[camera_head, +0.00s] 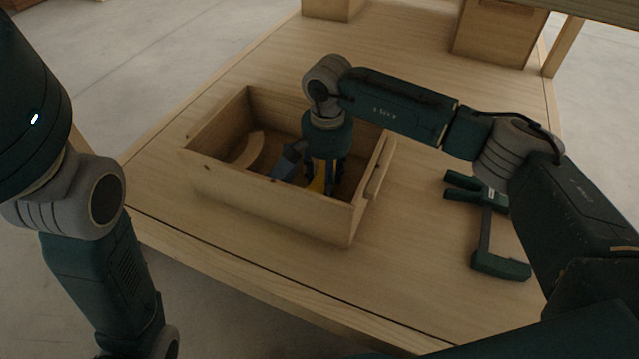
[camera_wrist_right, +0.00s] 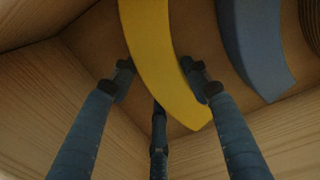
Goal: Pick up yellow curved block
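The yellow curved block (camera_head: 318,182) lies inside the wooden box, under my right gripper (camera_head: 326,188). In the right wrist view, the yellow curved block (camera_wrist_right: 155,55) runs down between the fingers of my right gripper (camera_wrist_right: 160,80). One fingertip is close to each long side of the block; I cannot tell whether they touch it. The fingers are spread and a third dark finger part is below the block's end. My left arm shows at the left of the head view, but its gripper is out of frame.
The open wooden box (camera_head: 270,208) stands on a wooden table (camera_head: 420,270), its walls close around my right gripper. A blue curved block (camera_head: 288,162) and a light wooden curved piece (camera_head: 248,150) lie inside. A dark green clamp-like object (camera_head: 484,235) lies right of the box.

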